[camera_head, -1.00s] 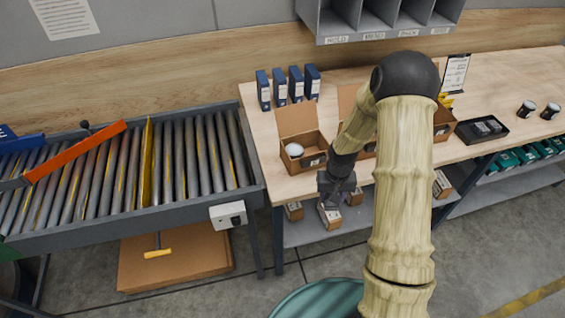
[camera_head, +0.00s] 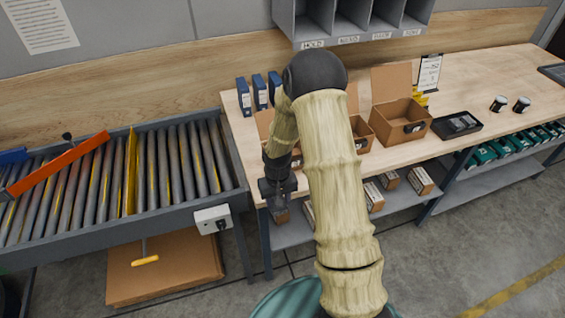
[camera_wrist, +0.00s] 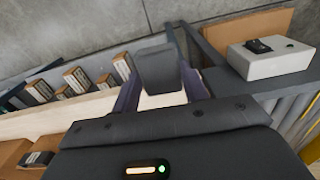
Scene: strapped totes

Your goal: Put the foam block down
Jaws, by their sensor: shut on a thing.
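The foam block (camera_wrist: 160,70) is a dark grey piece between the two fingers of my gripper (camera_wrist: 158,92) in the wrist view. My gripper is shut on it. In the head view my gripper (camera_head: 278,190) hangs at the front left corner of the wooden bench (camera_head: 238,150), by its front edge. The block cannot be made out clearly there against the dark gripper.
A roller conveyor (camera_head: 85,238) with a switch box (camera_head: 213,220) stands left of the bench. Open cartons (camera_head: 402,122) stand on the bench, partly behind my arm. A black tray (camera_head: 457,126) lies farther right. Small boxes (camera_head: 421,180) sit on the lower shelf.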

